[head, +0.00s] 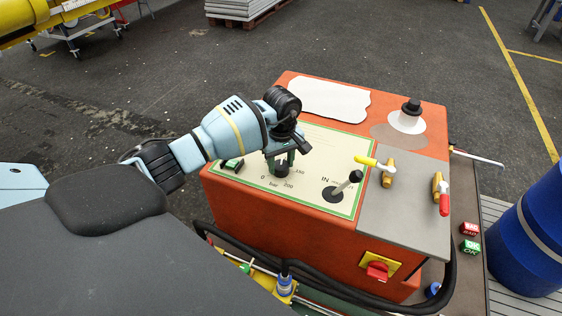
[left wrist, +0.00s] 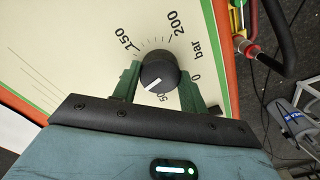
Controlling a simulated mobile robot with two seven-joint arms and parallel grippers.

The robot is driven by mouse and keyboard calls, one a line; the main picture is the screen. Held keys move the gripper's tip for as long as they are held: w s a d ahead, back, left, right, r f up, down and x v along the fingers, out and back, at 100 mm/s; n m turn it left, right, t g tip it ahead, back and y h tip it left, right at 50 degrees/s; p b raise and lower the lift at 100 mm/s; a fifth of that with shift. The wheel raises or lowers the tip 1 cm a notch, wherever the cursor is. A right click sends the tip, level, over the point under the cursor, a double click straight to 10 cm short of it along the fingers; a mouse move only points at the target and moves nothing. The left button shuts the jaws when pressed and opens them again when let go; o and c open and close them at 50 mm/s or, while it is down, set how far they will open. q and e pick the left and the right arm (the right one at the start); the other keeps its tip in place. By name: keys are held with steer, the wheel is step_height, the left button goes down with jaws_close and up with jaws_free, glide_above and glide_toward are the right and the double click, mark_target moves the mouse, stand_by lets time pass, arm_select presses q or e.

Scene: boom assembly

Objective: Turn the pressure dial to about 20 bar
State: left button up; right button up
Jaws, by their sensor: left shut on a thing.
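The pressure dial (left wrist: 158,70) is a round black knob with a white pointer mark on a cream panel. Its printed scale reads 0, 50, 150 and 200 bar. In the left wrist view the mark points to the lower left, close to the 50; I cannot read it exactly. My left gripper (left wrist: 157,90) is shut on the knob, with one green finger on each side of it. In the head view the left gripper (head: 281,163) reaches down onto the panel and partly hides the dial (head: 282,170). My right gripper is not in view.
The orange cabinet (head: 260,210) also carries a black-knobbed lever (head: 344,185), a yellow valve handle (head: 370,162), a red valve handle (head: 444,204) and a red switch (head: 377,271). A blue barrel (head: 530,235) stands at the right. Black hoses run along the front.

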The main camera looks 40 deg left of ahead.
arm_select(q)
steer(key=n, duration=0.4)
steer(key=shift+n, duration=0.3)
steer(key=n+p, duration=0.1)
steer(key=n, duration=0.3)
steer(key=shift+r+n, duration=0.1)
steer(key=shift+n, duration=0.2)
steer(key=n, duration=0.2)
steer(key=shift+n+p, duration=0.35)
steer(key=shift+n, duration=0.05)
steer(key=n+p, duration=0.1)
steer(key=n, duration=0.3)
steer(key=shift+n+p, duration=0.3)
steer(key=shift+n, duration=0.8)
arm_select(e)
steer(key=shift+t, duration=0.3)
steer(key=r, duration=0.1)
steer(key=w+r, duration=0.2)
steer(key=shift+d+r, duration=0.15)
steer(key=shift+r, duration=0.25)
arm_select(q)
steer(key=shift+n, duration=0.3)
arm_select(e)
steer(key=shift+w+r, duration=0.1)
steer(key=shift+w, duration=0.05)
